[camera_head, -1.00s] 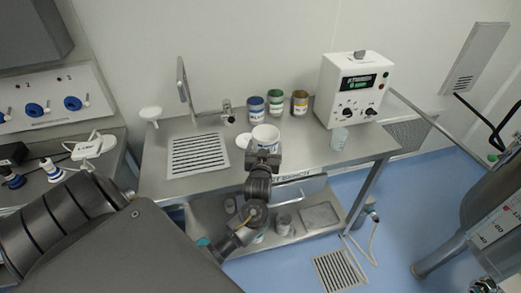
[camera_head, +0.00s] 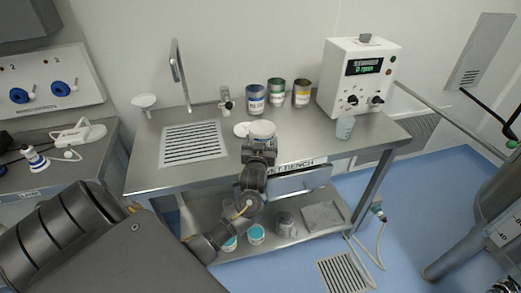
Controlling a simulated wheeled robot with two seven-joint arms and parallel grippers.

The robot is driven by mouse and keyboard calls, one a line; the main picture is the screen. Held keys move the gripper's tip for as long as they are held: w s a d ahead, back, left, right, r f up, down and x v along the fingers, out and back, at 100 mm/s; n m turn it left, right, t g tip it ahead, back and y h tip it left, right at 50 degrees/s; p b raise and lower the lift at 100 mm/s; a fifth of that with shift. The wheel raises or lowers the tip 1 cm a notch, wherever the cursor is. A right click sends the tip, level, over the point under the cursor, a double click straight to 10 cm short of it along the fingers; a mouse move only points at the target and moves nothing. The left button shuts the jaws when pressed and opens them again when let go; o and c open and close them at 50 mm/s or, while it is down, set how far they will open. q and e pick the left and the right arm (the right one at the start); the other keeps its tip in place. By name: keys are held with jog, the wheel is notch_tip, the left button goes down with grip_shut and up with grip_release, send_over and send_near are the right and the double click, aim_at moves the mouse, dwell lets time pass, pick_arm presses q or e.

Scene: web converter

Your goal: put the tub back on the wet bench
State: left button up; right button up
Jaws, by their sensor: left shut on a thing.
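The white tub (camera_head: 261,129) is in the middle of the head view. My left gripper (camera_head: 261,147) is shut on its near side. The gripper and wrist hide the tub's lower part, so I cannot tell whether its base touches the steel wet bench (camera_head: 310,148) or is just above it. The tub overlaps the right side of a flat white disc (camera_head: 241,128). My right gripper is not in view.
Blue (camera_head: 255,98), green (camera_head: 276,92) and yellow (camera_head: 301,93) labelled cans stand behind the tub. A white meter box (camera_head: 357,75) and small clear beaker (camera_head: 345,127) stand right. A drain grille (camera_head: 193,141) and tap lie left. Bare steel lies right of the tub.

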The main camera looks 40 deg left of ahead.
pick_arm(q)
jog(key=shift+f, duration=0.45)
jog(key=shift+r, duration=0.15)
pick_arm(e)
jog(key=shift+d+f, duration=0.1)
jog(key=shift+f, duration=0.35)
pick_arm(q)
jog(key=o, duration=1.2)
jog(key=shift+c, duration=0.2)
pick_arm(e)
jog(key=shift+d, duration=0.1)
pick_arm(q)
jog(key=shift+s+d, duration=0.1)
jog(key=shift+s, duration=0.05)
jog(key=b+v, duration=0.1)
jog(key=v, duration=1)
jog(key=shift+s+d, duration=0.2)
jog(key=shift+s, duration=0.15)
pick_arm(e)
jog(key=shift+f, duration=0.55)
